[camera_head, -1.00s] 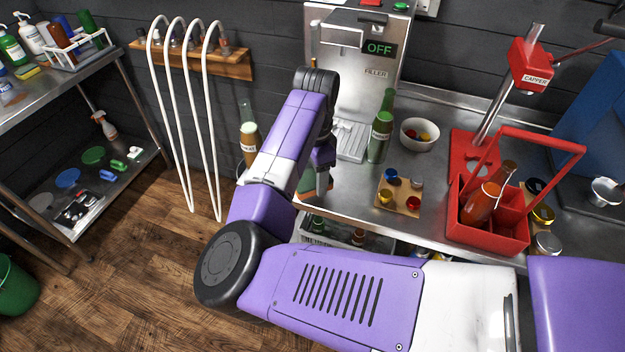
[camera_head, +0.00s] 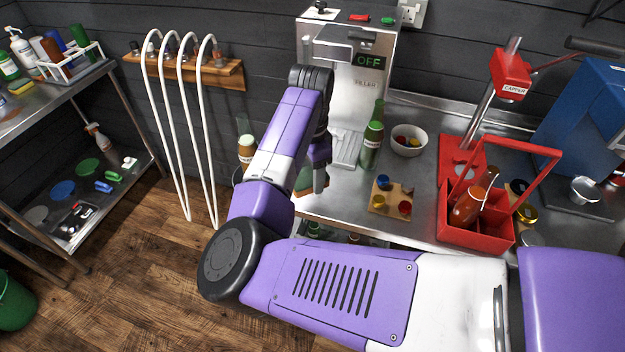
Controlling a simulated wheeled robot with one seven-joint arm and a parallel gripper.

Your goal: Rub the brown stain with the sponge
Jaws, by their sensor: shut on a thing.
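My gripper (camera_head: 321,184) points down over the front left of the steel counter (camera_head: 340,207), in front of the filler machine. I cannot make out the brown stain; my arm and gripper cover part of the counter there.
A green bottle (camera_head: 372,146) and a white bowl (camera_head: 408,140) stand right of the filler (camera_head: 347,85). A board with caps (camera_head: 392,201) lies near the counter's front edge. A red bottle carrier (camera_head: 478,226) stands farther right.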

